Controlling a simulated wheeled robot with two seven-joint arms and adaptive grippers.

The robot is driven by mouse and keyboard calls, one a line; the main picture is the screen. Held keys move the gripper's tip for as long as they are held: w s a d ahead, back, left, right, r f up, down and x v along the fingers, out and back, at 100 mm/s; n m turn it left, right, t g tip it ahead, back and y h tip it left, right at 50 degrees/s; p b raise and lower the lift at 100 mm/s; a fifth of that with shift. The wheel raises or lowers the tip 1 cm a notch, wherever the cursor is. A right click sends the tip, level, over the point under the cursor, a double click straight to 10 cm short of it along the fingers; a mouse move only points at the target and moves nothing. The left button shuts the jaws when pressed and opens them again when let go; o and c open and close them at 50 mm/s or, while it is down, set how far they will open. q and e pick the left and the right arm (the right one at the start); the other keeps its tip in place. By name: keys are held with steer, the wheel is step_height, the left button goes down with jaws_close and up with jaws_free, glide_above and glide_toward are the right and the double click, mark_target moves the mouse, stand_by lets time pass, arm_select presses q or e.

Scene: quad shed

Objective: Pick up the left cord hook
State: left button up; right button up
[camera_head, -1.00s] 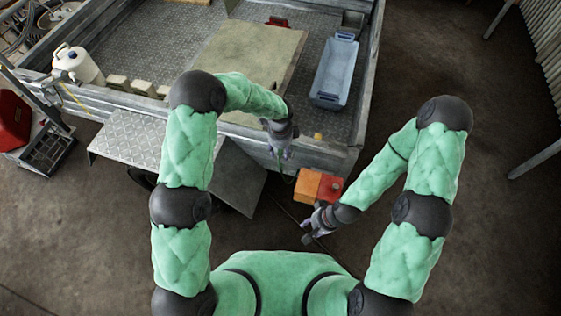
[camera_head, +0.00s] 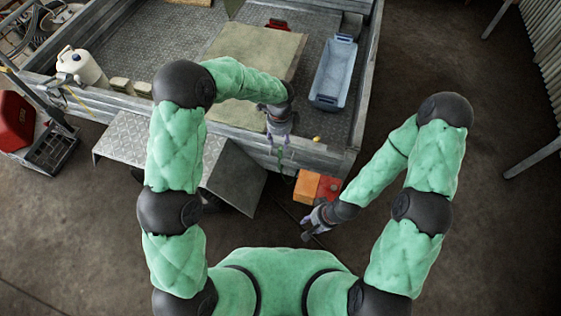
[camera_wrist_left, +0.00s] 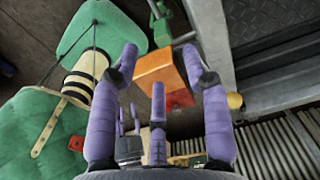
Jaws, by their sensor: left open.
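A small green piece, which may be the left cord hook (camera_head: 280,154), shows at the trailer's near side, just below my left gripper (camera_head: 277,143). In the left wrist view a green hook-like part (camera_wrist_left: 186,38) stands by the grey trailer wall, beyond the fingertips. My left gripper's purple fingers (camera_wrist_left: 165,70) are spread and empty there, apart from the green part. My right gripper (camera_head: 308,225) hangs lower, near the orange and red boxes; its fingers are too small to judge. I cannot make out a second hook clearly.
An orange box (camera_head: 306,186) and a red box (camera_head: 328,187) are beside the trailer's near side. The trailer wall (camera_head: 330,160) runs along there. A small yellow ball (camera_head: 317,139) sits by the edge. A blue-grey bin (camera_head: 334,75) and a board (camera_head: 250,50) lie on the trailer bed.

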mark_target(281, 148)
arm_select(q)
steer(key=shift+d+r+p, duration=0.15)
steer(key=shift+r+p, duration=0.2)
steer(key=shift+r, duration=0.3)
steer(key=f, duration=0.1)
steer(key=f+y+p, duration=0.1)
steer(key=f, duration=0.2)
steer(key=shift+w+d+p, duration=0.25)
steer(key=shift+d+p, duration=0.05)
steer(key=f, duration=0.1)
steer(key=f+b, duration=0.1)
steer(key=f, duration=0.3)
steer(key=shift+a+b, duration=0.35)
steer(key=shift+b, duration=0.05)
steer(key=shift+s+r, duration=0.1)
jaws_close()
